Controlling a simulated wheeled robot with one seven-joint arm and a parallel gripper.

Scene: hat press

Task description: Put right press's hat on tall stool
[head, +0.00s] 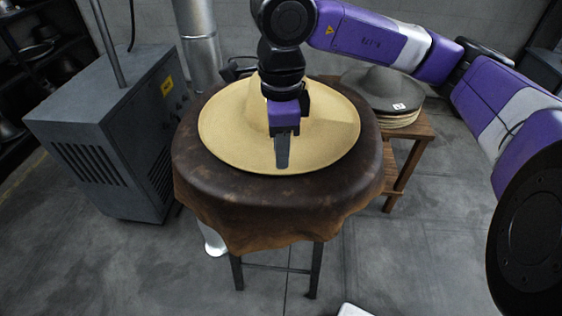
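A tan wide-brimmed hat (226,137) lies brim-down on a round, dark leather-draped stool (270,192) with metal legs, in the middle of the head view. My gripper (281,150) points down over the hat, in front of its crown. One dark finger shows against the near brim; the other finger is hidden or merged with the purple gripper body. The gripper hides part of the crown. I cannot tell whether it touches or holds the hat. No press with a hat in it can be made out.
A grey machine cabinet (100,125) with a pole stands at left. A wooden side table (411,134) at right holds a grey hat (385,84) on a stack of pale discs or brims. Dark shelves (25,75) stand far left. The concrete floor in front is mostly clear.

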